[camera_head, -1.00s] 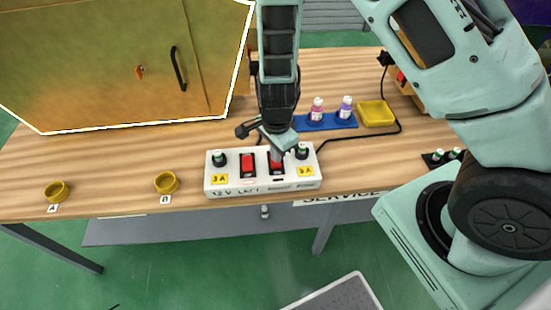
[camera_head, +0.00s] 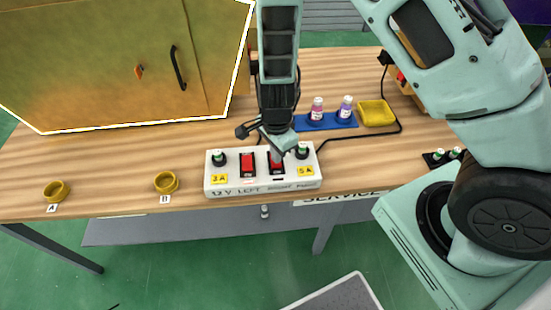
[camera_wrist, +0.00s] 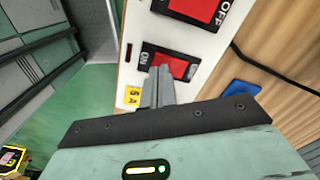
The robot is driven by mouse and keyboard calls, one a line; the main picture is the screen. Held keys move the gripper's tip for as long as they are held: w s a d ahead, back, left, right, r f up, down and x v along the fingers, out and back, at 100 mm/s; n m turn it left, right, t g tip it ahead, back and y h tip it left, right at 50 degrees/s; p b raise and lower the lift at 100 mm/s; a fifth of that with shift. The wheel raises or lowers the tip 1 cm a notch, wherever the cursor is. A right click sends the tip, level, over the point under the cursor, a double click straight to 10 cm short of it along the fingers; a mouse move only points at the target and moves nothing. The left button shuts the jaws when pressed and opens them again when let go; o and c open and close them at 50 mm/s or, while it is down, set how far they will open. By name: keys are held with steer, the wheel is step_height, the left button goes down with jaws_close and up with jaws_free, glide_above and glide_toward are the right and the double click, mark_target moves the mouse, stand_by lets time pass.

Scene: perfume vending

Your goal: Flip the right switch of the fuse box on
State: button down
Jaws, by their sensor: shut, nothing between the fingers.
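The white fuse box (camera_head: 233,184) lies on the table near its front edge, and it also shows in the wrist view (camera_wrist: 140,40). Its left red switch (camera_head: 247,165) is uncovered. Its right red switch (camera_head: 277,170) is partly hidden behind my gripper (camera_head: 276,158). In the wrist view my shut gripper (camera_wrist: 158,72) has its fingertips at the right switch (camera_wrist: 180,66), by the end marked ON, and seems to touch it. The other switch (camera_wrist: 195,8) there shows an OFF mark. Nothing is held.
Behind the box are a blue tray (camera_head: 330,123) with two small bottles and a yellow dish (camera_head: 376,113). A black cable (camera_head: 360,136) runs right. A yellow cabinet (camera_head: 100,70) stands back left.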

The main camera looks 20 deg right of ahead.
steer(key=shift+f+b, duration=0.5)
steer(key=shift+f, duration=0.25)
steer(key=shift+r, duration=0.1)
step_height(320, 180, up, 7)
steer(key=p, duration=0.7)
stand_by(0.4)
stand_by(0.4)
